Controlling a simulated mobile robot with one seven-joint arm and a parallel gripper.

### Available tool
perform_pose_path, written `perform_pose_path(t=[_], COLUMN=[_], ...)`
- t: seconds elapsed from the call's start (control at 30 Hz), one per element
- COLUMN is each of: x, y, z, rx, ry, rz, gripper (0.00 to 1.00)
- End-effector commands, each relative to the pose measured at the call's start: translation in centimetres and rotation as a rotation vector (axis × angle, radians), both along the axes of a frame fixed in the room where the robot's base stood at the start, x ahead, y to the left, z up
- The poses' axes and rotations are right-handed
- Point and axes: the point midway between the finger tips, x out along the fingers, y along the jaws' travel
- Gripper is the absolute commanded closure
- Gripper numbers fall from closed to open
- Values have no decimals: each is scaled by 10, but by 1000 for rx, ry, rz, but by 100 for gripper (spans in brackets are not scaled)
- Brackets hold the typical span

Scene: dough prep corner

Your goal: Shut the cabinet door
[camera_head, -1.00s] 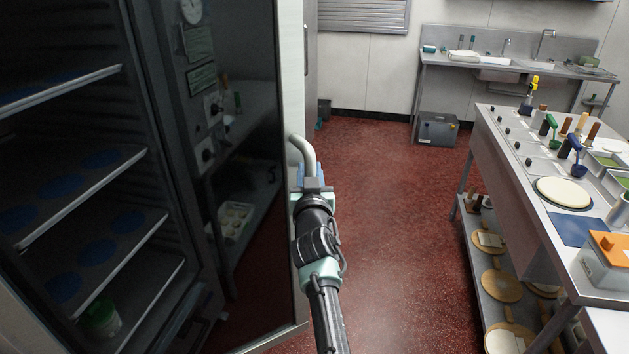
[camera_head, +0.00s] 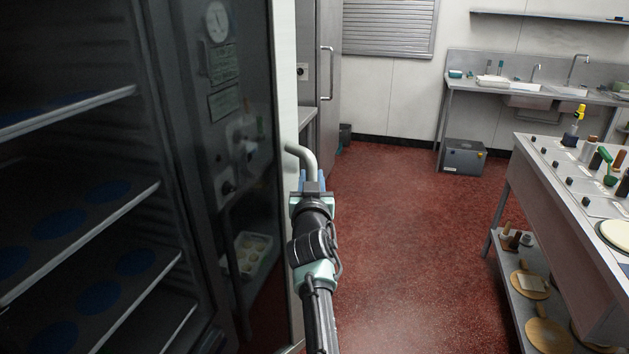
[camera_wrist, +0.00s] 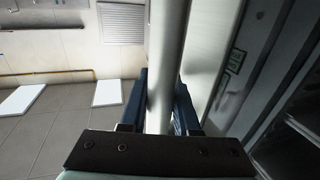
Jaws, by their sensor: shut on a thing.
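The cabinet door (camera_head: 285,120) stands open, its dark inner face turned toward the open cabinet at the left. The cabinet's inside shows metal shelves (camera_head: 85,231) with blue round marks. A grey bar handle (camera_head: 307,156) curves out from the door's outer edge. My gripper (camera_head: 312,184) is at the handle, with its blue fingers on either side of the bar. In the wrist view the handle (camera_wrist: 167,65) runs between the two fingers (camera_wrist: 160,103), which are closed around it. The lower part of the handle is hidden by my gripper.
A steel prep counter (camera_head: 560,190) with tools stands at the right. The red floor (camera_head: 410,240) between door and counter is clear.

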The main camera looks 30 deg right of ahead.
Motion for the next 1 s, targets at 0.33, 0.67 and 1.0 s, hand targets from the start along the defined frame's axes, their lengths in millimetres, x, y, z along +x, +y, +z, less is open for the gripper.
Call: perform_pose_path(t=[0.33,0.67,1.0], x=[9,9,7], y=[19,18,14], z=[-10,-7,-3], rx=[3,0,-2], ry=[14,11,6], rz=[30,29,23], gripper=[100,41,41])
